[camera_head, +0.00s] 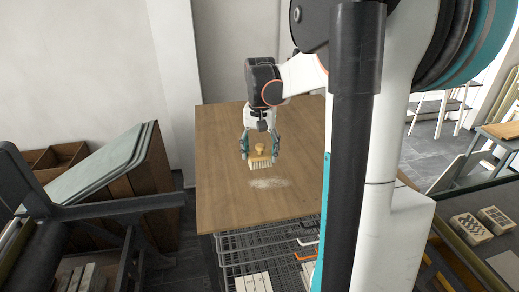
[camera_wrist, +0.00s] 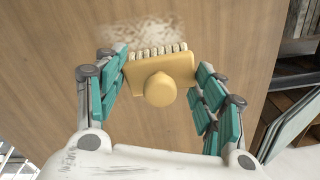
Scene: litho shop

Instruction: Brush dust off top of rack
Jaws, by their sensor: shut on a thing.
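My gripper (camera_head: 260,147) is shut on a brush (camera_head: 259,162) with a round wooden knob, a wooden block and pale bristles. In the wrist view the brush (camera_wrist: 160,73) sits between the teal fingers of my gripper (camera_wrist: 161,82), bristles pointing away. The rack (camera_head: 222,133) has a flat brown wooden top and wire shelves below. A patch of pale dust (camera_head: 268,183) lies on the top, just nearer than the brush. The dust also shows in the wrist view (camera_wrist: 148,30), beyond the bristles. I cannot tell whether the bristles touch the top.
A brown cabinet with a slanted grey-green board (camera_head: 98,163) stands to the left. A dark press-like frame (camera_head: 85,210) is at the near left. At the right, a table (camera_head: 480,245) holds patterned blocks (camera_head: 472,228). The rest of the rack top looks clear.

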